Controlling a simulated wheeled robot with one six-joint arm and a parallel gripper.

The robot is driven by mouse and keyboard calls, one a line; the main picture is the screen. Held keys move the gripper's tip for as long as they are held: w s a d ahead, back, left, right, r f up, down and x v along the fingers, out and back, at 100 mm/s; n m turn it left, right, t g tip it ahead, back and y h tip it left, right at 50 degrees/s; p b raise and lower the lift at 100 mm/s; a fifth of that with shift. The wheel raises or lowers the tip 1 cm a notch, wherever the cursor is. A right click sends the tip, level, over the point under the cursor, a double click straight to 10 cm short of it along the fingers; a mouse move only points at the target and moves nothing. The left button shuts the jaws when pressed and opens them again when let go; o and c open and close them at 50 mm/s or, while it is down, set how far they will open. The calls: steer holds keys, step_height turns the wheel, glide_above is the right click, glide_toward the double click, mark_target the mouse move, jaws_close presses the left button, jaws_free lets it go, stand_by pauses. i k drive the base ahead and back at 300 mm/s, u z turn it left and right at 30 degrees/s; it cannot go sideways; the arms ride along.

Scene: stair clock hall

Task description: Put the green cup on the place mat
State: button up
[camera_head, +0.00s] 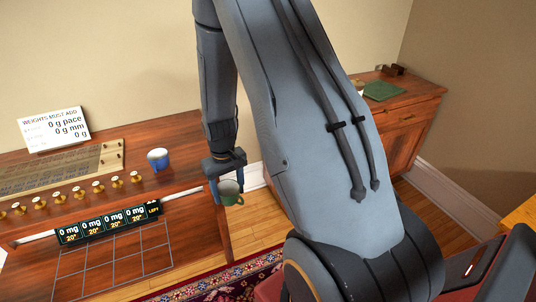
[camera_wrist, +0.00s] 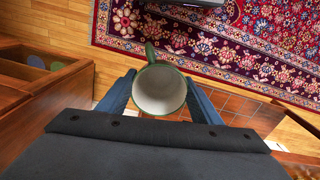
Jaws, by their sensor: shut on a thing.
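The green cup (camera_head: 231,193) is held between the fingers of my gripper (camera_head: 222,185), off the right end of the long wooden bench. In the wrist view the cup (camera_wrist: 158,91) shows its pale inside and green rim, with its handle pointing up the picture, between the two blue fingers. The cup looks upright and hangs above the floor. A flat green square (camera_head: 383,91) lies on the wooden cabinet at the back right. It may be the place mat, but I cannot tell for sure.
A blue cup (camera_head: 158,159) stands on the wooden bench (camera_head: 185,143), near several brass weights and a slotted board (camera_head: 60,172). A white sign (camera_head: 55,130) stands behind. The cabinet (camera_head: 408,112) has small dark objects at its back. A patterned rug (camera_wrist: 230,45) covers part of the floor.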

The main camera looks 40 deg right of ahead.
mark_target(381, 94)
steer(key=k, duration=0.55)
steer(key=z, duration=2.35)
steer(key=i, duration=2.3)
steer(key=u, duration=0.7)
